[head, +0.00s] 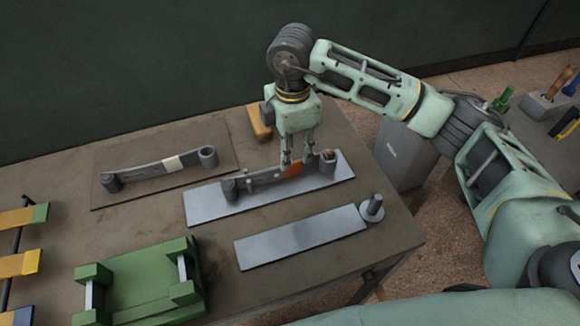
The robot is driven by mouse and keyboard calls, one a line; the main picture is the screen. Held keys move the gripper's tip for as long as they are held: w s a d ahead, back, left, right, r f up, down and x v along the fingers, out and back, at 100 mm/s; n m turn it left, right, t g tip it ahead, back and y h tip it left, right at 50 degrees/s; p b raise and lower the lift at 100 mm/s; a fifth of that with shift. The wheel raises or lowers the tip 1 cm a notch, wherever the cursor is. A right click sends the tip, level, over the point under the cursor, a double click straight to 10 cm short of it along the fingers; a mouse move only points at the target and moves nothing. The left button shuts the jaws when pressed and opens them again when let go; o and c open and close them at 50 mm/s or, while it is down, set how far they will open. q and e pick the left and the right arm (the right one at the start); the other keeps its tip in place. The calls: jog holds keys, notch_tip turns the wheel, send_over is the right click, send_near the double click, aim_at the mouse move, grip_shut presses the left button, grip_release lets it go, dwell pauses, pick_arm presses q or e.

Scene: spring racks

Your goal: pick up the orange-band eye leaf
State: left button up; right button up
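The orange-band eye leaf (264,175) is a dark grey, slightly curved bar with a rolled eye at each end and an orange band right of its middle. It lies on a light grey metal plate (215,209) on the table. My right gripper (297,160) points down over the orange band, with its fingers at the leaf and partly covering the band. One finger seems on the near side and one on the far side. Whether they press on the leaf cannot be told. My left gripper is not in view.
A white-band leaf (148,172) lies on a brown mat (112,203) to the left. A bare grey plate (300,237) with an upright pin (375,206) is in front. A green fixture (140,272) and coloured bars (18,264) are at front left.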

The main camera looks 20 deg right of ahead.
aim_at(290, 175)
notch_tip(290, 175, down, 6)
jog(key=shift+w+a+r+p, duration=0.1)
jog(key=shift+r+p, duration=0.15)
jog(key=shift+p, duration=0.8)
jog(key=shift+f, duration=0.4)
jog(key=shift+c, duration=0.3)
grip_shut()
jog(key=shift+w+a+r, duration=0.1)
jog(key=shift+w, duration=0.05)
